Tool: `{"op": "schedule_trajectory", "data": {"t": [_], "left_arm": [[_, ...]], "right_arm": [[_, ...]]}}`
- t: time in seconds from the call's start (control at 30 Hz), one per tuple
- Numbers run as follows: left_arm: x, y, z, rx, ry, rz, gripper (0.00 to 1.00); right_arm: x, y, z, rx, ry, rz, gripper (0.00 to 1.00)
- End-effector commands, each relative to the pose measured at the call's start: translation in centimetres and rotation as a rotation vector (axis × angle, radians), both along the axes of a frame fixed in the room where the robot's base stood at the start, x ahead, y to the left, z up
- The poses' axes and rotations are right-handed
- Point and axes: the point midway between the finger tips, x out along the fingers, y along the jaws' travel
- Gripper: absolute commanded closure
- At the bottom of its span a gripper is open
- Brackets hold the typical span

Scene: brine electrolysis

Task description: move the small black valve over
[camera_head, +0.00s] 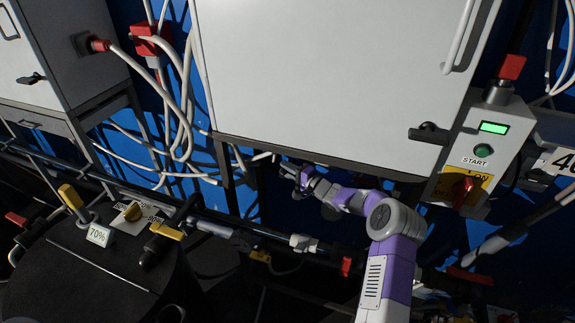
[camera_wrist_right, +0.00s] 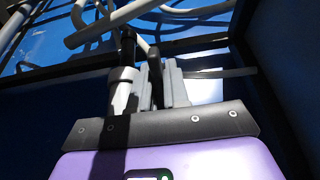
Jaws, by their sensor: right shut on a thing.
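My right arm reaches in from the lower right in the head view. Its gripper (camera_head: 300,180) is below the lower edge of the large white cabinet, among dark pipes. In the right wrist view, the grey fingers of this gripper (camera_wrist_right: 150,88) are shut on a small black valve (camera_wrist_right: 155,72), whose narrow dark handle stands between them. The valve's lower part is hidden by the fingers and shadow. In the head view it is too small and dark to make out clearly. My left gripper is not in view.
The white cabinet (camera_head: 320,70) hangs just above the gripper. A START control box (camera_head: 478,150) is to its right. A black tank (camera_head: 90,270) with yellow-handled valves stands at the lower left. White cables (camera_head: 180,90) and pipes crowd the left side.

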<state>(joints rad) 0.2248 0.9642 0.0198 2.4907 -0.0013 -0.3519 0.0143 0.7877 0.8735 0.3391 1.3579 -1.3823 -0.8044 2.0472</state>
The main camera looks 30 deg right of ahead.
Motion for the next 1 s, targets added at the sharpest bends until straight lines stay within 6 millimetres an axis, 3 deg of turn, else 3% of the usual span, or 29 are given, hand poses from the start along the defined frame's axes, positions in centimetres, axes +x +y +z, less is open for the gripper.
{"op": "schedule_trajectory", "data": {"t": [0.4, 0.43, 0.47, 0.77, 1.0], "left_arm": [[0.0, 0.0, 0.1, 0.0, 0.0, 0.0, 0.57], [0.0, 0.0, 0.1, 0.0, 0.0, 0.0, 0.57], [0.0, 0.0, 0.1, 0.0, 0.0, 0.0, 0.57], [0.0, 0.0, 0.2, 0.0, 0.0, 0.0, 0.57], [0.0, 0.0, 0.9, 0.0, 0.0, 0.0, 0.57]], "right_arm": [[0.0, 0.1, -0.1, 0.0, 0.001, 0.006, 1.0], [0.0, 0.1, -0.1, 0.0, 0.001, 0.006, 0.83], [0.0, 0.1, -0.1, 0.0, 0.001, 0.006, 0.79], [-0.1, 0.0, 0.0, -0.001, 0.0, 0.005, 0.79], [-3.0, -1.1, 0.1, -0.001, 0.003, 0.003, 0.79]]}}
